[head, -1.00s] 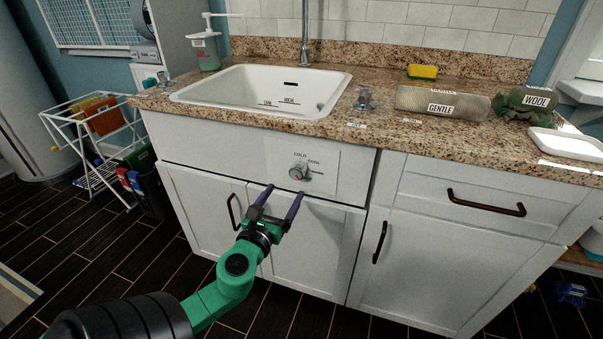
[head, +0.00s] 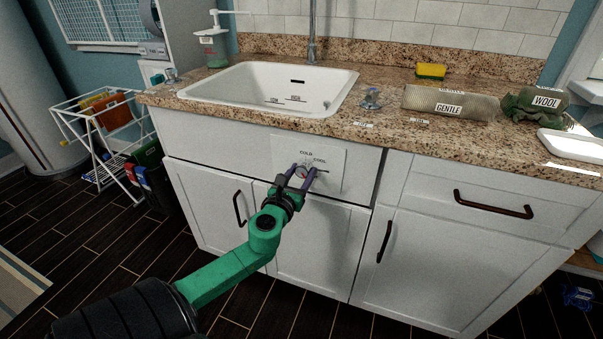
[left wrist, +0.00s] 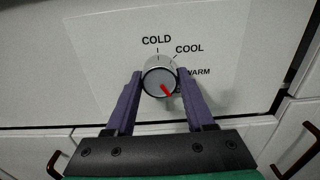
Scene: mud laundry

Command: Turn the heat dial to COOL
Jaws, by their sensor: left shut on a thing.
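The heat dial (left wrist: 159,80) is a round silver knob with a red pointer on a white panel under the sink. Its pointer aims to the lower right, past the WARM label (left wrist: 198,72) and away from COLD (left wrist: 156,40) and COOL (left wrist: 189,48). In the head view the dial is mostly hidden by my left gripper (head: 303,172). In the left wrist view the purple fingers of my left gripper (left wrist: 158,84) are closed on the dial's two sides. My right gripper is in neither view.
The sink cabinet front (head: 215,150) surrounds the panel, with cabinet doors (head: 310,240) below. The sink (head: 250,90) is set in a granite counter (head: 385,125). A rolled GENTLE cloth (head: 449,104) and a yellow sponge (head: 431,70) lie on the counter, clear of my arm.

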